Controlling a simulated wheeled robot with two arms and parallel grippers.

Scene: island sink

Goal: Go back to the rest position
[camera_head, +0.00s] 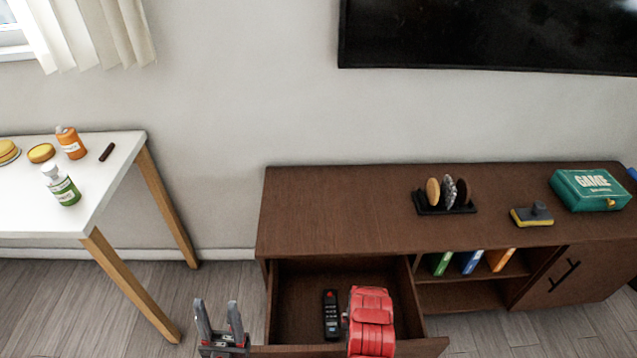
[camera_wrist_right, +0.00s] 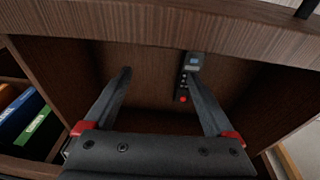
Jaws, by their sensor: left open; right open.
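My left gripper (camera_head: 217,303) is open and empty, its two grey fingers upright in front of the cabinet, left of the open drawer (camera_head: 291,292). My right arm, with its red link, reaches over the drawer in the head view and hides most of its own gripper. In the right wrist view my right gripper (camera_wrist_right: 158,75) is open with nothing between its fingers. A black remote (camera_head: 330,313) with a red button lies in the drawer. It also shows in the right wrist view (camera_wrist_right: 186,80), beyond the right-hand fingertip.
The brown cabinet (camera_head: 340,210) carries a black rack (camera_head: 444,207), a yellow-and-grey sponge tool (camera_head: 532,216) and a green game box (camera_head: 590,190). Books (camera_head: 471,262) stand on its shelf. A white table (camera_head: 105,170) with bottles is at left. Floor shows between them.

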